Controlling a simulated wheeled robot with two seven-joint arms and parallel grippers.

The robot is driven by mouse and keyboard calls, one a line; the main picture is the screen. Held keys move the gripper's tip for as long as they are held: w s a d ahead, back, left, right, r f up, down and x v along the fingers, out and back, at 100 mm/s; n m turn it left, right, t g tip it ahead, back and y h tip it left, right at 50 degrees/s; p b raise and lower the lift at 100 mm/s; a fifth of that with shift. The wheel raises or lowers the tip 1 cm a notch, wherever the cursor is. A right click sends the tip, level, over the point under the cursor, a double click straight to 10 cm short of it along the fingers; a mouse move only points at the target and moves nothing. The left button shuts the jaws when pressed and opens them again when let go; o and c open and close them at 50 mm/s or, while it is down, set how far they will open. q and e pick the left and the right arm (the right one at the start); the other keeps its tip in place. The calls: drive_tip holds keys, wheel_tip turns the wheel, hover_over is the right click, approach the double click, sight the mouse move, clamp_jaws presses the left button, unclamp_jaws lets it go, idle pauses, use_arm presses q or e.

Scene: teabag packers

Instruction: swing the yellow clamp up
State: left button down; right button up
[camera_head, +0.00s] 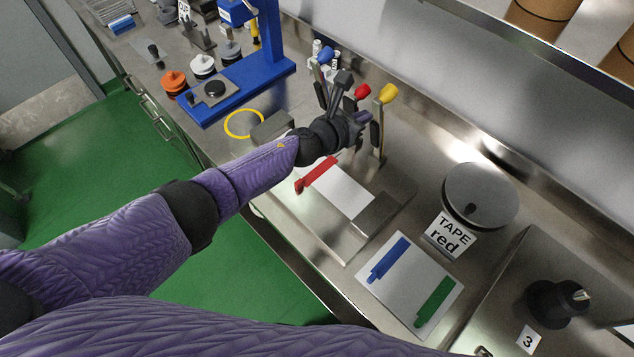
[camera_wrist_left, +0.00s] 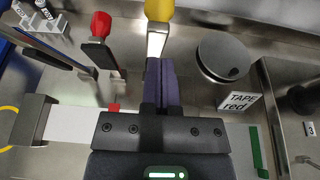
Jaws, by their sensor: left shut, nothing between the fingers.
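The yellow clamp (camera_head: 388,94) has a yellow knob on a metal lever and stands at the back of the bench, just right of my left gripper. In the left wrist view the yellow clamp (camera_wrist_left: 159,11) is straight ahead, with its lever close beyond the fingertips. My left gripper (camera_head: 362,119) is shut and empty; its dark purple fingers (camera_wrist_left: 159,64) are pressed together in the left wrist view. Whether the fingertips touch the lever I cannot tell. The clamp's base is partly hidden by the gripper. My right gripper is not in view.
A red clamp (camera_head: 362,91) and a blue clamp (camera_head: 325,56) stand to the left. A white sheet with red tape (camera_head: 318,175) lies in front. A round metal can (camera_head: 480,196) with a "TAPE red" sign (camera_head: 450,236) stands to the right. A blue stand (camera_head: 240,85) is at the left.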

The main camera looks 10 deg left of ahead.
use_arm(q)
drive_tip(key=shift+w+d+r, duration=0.2)
drive_tip(key=shift+w+d, duration=0.1)
drive_tip(key=shift+w, duration=0.15)
drive_tip(key=shift+w+d+r, duration=0.15)
drive_tip(key=shift+w+d, duration=0.1)
drive_tip(key=shift+w, duration=0.15)
drive_tip(key=shift+w+d+r+b, duration=0.1)
drive_tip(key=shift+r+b, duration=0.2)
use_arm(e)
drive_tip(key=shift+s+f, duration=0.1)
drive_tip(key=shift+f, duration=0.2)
use_arm(q)
drive_tip(key=shift+r, duration=0.2)
drive_tip(key=shift+f, duration=0.1)
